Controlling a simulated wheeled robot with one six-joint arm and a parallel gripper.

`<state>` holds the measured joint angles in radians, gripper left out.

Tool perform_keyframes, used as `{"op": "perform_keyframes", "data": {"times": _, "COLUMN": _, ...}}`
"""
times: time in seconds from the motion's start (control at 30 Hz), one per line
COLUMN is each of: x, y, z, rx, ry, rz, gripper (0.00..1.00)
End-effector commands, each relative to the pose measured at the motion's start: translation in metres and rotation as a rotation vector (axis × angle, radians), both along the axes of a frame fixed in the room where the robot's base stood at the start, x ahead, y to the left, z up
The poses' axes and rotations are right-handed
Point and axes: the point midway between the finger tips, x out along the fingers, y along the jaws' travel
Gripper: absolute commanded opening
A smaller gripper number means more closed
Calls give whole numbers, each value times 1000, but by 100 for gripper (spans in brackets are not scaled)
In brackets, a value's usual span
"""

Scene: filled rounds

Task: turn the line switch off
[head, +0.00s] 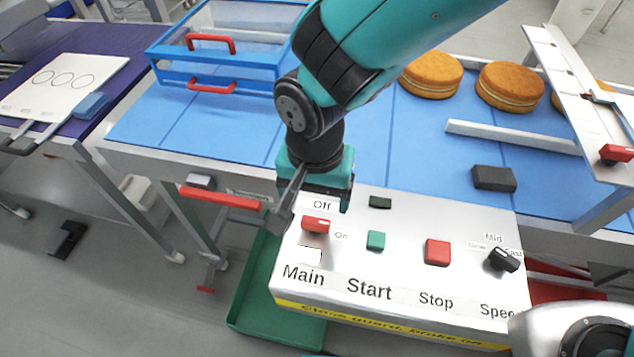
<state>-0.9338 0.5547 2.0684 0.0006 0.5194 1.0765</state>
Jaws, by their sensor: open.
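The control panel (400,225) is a light box with printed labels. Its red Main knob (316,226) is at the left of the panel, with "Off" printed above it and "On" to its right. The knob's handle lies roughly sideways, more toward "On" than "Off". My gripper (311,208) is open and empty, pointing down just above and behind the knob. One dark finger shows left of the knob and part of the other shows to the right. I cannot tell whether either finger touches the knob.
The panel also carries a green Start button (376,240), a red Stop button (437,252) and a black Speed knob (503,260). A blue conveyor (230,125) with round cakes (431,75) runs behind. A red handle (220,197) is at left. A green tray (250,290) lies below.

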Motion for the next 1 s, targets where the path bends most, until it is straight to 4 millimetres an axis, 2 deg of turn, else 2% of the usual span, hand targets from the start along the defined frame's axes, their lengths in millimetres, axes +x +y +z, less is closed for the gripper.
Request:
{"op": "perform_keyframes", "data": {"times": 0.2, "x": -1, "y": 0, "z": -47, "rx": -5, "ry": 4, "rz": 2, "gripper": 81}}
{"op": "perform_keyframes", "data": {"times": 0.4, "x": -1, "y": 1, "z": -73, "rx": -1, "ry": 1, "rz": 3, "gripper": 81}}
{"op": "perform_keyframes", "data": {"times": 0.57, "x": 0, "y": 2, "z": -81, "rx": 1, "ry": 0, "rz": 4, "gripper": 81}}
{"op": "perform_keyframes", "data": {"times": 0.8, "x": 0, "y": 2, "z": -82, "rx": 1, "ry": 0, "rz": 4, "gripper": 81}}
{"op": "perform_keyframes", "data": {"times": 0.87, "x": 0, "y": 2, "z": -82, "rx": 1, "ry": 0, "rz": 4, "gripper": 69}}
{"op": "perform_keyframes", "data": {"times": 1.0, "x": 0, "y": 2, "z": -81, "rx": 1, "ry": 0, "rz": 4, "gripper": 37}}
